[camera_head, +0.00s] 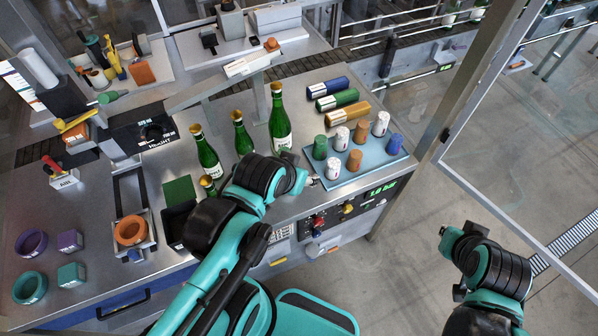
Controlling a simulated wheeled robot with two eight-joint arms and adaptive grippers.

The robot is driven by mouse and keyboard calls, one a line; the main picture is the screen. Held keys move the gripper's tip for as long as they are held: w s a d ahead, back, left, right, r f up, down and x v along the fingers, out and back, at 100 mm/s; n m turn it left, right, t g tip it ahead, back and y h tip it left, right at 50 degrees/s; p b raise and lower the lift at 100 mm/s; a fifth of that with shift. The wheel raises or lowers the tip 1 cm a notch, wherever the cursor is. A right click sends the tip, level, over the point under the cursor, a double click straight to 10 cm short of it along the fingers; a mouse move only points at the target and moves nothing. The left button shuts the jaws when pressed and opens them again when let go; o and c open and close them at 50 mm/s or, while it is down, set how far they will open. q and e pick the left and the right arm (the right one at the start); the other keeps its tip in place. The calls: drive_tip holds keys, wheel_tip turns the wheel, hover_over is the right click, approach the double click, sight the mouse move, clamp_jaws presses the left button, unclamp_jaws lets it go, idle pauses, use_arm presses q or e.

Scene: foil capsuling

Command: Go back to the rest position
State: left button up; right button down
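My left arm reaches up from the bottom middle over the front of the steel workbench (100,210). Its gripper (300,172) is at the bench's front edge, just left of the blue tray (370,163) and below the tallest-looking green bottle (279,120). Its fingers are small and partly hidden by the wrist, so I cannot tell whether they are open. My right gripper (449,238) is over the floor at the right, clear of the bench. Its fingers are too small to read. I see nothing held in either gripper.
More green bottles (243,135) (207,153) stand on the bench; another neck (207,183) shows behind my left arm. The tray holds several green, white, orange and blue capsules. Foil rolls (337,98) lie behind it. A frame post (470,90) rises between bench and right-hand floor.

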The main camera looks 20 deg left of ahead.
wheel_tip(320, 180, down, 24)
drive_tip(key=b, duration=2.3)
drive_tip(key=shift+b, duration=0.4)
drive_tip(key=shift+r, duration=0.1)
